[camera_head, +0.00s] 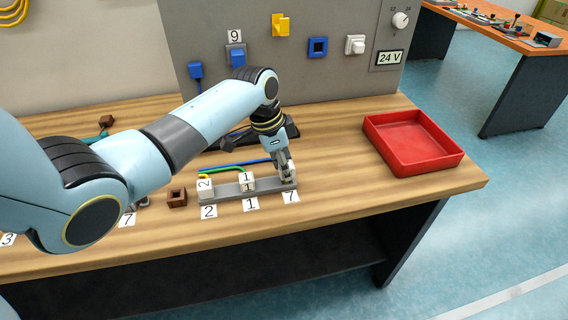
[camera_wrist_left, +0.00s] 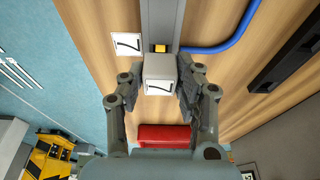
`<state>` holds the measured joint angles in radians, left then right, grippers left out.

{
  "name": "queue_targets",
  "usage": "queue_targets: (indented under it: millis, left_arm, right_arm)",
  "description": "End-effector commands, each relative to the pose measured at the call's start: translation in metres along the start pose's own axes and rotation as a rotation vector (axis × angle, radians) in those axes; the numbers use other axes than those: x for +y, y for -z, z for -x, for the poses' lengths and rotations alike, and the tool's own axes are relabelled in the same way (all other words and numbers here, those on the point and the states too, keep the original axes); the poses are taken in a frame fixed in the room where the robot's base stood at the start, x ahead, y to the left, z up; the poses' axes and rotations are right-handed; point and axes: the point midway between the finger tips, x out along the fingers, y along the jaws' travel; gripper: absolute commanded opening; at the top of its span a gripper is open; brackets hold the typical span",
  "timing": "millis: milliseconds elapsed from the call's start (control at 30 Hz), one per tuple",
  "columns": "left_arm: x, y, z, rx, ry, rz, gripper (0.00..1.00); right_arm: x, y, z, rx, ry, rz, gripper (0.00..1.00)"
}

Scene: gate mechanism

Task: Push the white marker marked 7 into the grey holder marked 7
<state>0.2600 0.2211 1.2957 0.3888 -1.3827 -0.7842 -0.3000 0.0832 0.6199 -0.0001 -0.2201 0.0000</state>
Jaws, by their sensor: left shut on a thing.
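The white marker with a 7 (camera_wrist_left: 159,86) is between the fingertips of my left gripper (camera_wrist_left: 158,88), which is shut on it. In the head view my left gripper (camera_head: 284,170) is at the right end of the grey holder rail (camera_head: 228,191) and mostly hides the marker. A card marked 7 (camera_head: 291,197) lies in front of that end; it also shows in the wrist view (camera_wrist_left: 127,44). The marker is in line with the grey rail (camera_wrist_left: 160,18), with a yellow part (camera_wrist_left: 160,48) right beside it. I cannot tell how deep it sits. My right gripper is not in view.
White markers 2 (camera_head: 205,187) and 1 (camera_head: 247,181) stand on the same rail. A blue cable (camera_head: 250,162) runs behind it. A brown block (camera_head: 177,198) is to its left. A red tray (camera_head: 412,143) stands at the right. The grey panel rises behind.

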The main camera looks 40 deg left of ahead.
Motion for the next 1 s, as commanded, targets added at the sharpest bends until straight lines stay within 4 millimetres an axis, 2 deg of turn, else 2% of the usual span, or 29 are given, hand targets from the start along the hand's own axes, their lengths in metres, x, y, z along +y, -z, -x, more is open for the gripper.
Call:
queue_targets:
  millis: [1000]
  left_arm:
    - [-0.0001, -0.0021, -0.0099, 0.001, 0.001, 0.000, 0.00]
  right_arm:
    - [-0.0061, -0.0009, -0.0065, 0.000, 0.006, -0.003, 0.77]
